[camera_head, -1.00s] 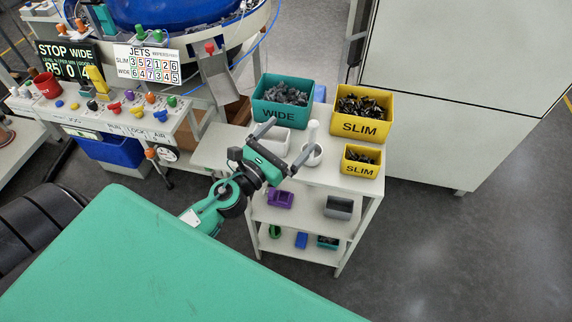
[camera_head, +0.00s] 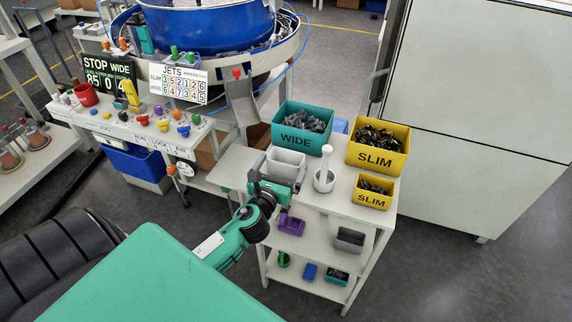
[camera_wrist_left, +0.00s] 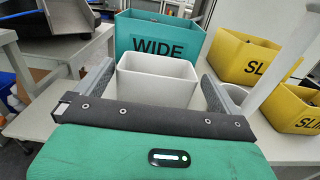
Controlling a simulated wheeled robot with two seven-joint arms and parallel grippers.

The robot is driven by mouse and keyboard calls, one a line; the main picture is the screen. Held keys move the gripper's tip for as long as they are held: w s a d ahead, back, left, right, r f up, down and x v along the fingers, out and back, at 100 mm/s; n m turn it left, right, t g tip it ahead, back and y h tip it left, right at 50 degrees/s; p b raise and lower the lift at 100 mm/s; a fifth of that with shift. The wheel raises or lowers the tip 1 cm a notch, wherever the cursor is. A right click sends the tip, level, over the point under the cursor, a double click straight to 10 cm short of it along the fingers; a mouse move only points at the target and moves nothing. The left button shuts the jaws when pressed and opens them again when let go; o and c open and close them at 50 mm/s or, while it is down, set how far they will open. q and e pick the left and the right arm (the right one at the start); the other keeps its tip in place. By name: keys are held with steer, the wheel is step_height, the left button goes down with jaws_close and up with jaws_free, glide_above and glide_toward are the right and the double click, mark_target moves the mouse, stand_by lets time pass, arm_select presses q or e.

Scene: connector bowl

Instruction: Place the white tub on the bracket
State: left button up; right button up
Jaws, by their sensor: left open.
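The white tub (camera_head: 287,157) stands on the top shelf of the cart, in front of the teal WIDE bin. It is empty as far as I can see. My left gripper (camera_head: 282,172) is open, with one finger on each side of the tub. In the left wrist view the tub (camera_wrist_left: 157,82) sits between the spread fingers, and its lower front is hidden behind the gripper body. I cannot tell for sure which part is the bracket; a grey sloped metal piece (camera_head: 242,100) stands beneath the blue bowl feeder. My right gripper is not in view.
The teal WIDE bin (camera_head: 302,125), large yellow SLIM bin (camera_head: 377,155) and small SLIM bin (camera_head: 373,198) share the top shelf. A white mortar with an upright pestle (camera_head: 325,172) stands right of the tub. The control panel (camera_head: 140,130) is at left.

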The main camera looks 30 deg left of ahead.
mark_target(289, 151)
arm_select(q)
steer(key=x, duration=0.5)
steer(key=shift+w+a+f+p, duration=0.1)
steer(key=shift+w+f+p, duration=0.05)
steer(key=shift+p, duration=0.2)
steer(key=shift+w+a, duration=0.1)
steer(key=shift+w, duration=0.15)
steer(key=c, duration=0.7)
steer(key=shift+c, duration=0.6)
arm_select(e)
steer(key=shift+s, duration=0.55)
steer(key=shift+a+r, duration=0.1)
